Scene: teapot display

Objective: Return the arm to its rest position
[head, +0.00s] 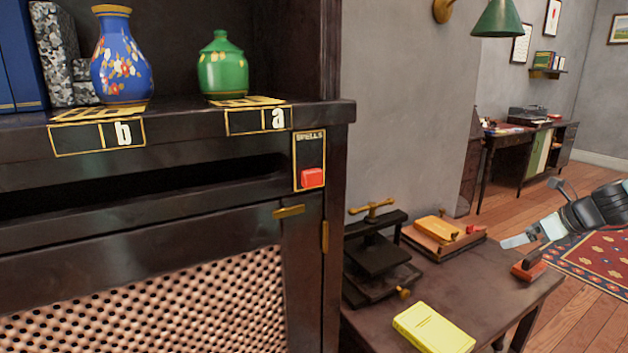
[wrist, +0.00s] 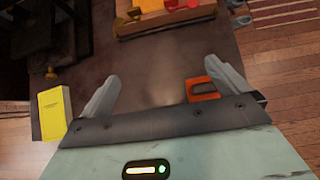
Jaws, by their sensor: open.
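My gripper (head: 528,238) is at the right of the head view, above the right side of the small dark table.
The dark table (head: 480,290) bears a yellow book (head: 433,328), a black press (head: 375,258) and a tray (head: 440,243). At left a dark cabinet (head: 180,225) carries a blue vase (head: 120,62), a green jar (head: 222,72) and a red button (head: 313,178). Open floor lies at right.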

